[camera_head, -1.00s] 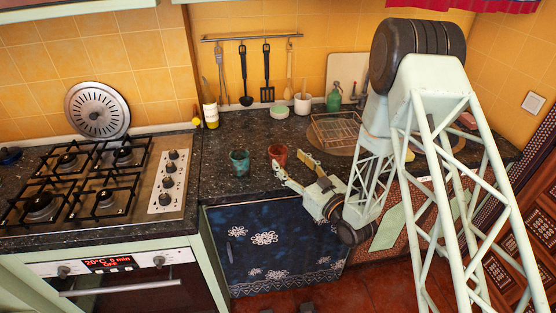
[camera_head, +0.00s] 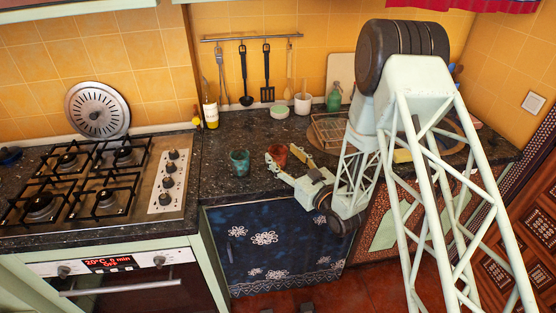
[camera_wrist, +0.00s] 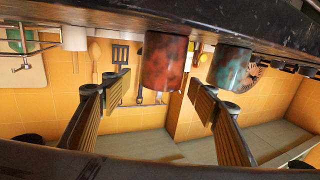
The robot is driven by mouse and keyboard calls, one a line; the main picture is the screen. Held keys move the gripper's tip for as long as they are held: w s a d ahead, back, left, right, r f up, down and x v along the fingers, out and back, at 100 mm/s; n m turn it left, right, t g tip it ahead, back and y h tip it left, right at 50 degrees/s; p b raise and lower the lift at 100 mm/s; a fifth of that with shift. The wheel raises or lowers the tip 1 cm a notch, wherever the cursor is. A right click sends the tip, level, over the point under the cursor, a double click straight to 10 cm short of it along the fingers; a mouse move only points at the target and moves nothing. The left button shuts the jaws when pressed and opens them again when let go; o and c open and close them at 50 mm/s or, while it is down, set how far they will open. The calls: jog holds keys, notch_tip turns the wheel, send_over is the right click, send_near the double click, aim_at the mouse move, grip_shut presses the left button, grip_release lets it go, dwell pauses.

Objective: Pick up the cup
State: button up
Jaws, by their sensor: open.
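Two cups stand on the dark counter (camera_head: 225,185), a reddish one (camera_head: 277,153) and a teal one (camera_head: 239,162) to its left. My gripper (camera_head: 281,162) is open and empty at the front of the counter, close to the red cup and partly overlapping it in the head view. The wrist view is upside down. There the red cup (camera_wrist: 165,62) lies ahead between the two fingers of my gripper (camera_wrist: 160,88), and the teal cup (camera_wrist: 232,68) is behind the right finger's line. Contact with the red cup cannot be told.
A wire rack (camera_head: 328,130) stands right of the red cup. A white cup (camera_head: 302,104), a green soap bottle (camera_head: 334,97) and a yellow-labelled bottle (camera_head: 210,112) stand along the wall. A gas hob (camera_head: 150,200) is at left. Blue cabinet doors (camera_head: 270,250) lie below the counter.

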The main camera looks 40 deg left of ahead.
aim_at(274, 146)
jog(key=shift+x, duration=1.65)
jog(key=c, duration=1.1)
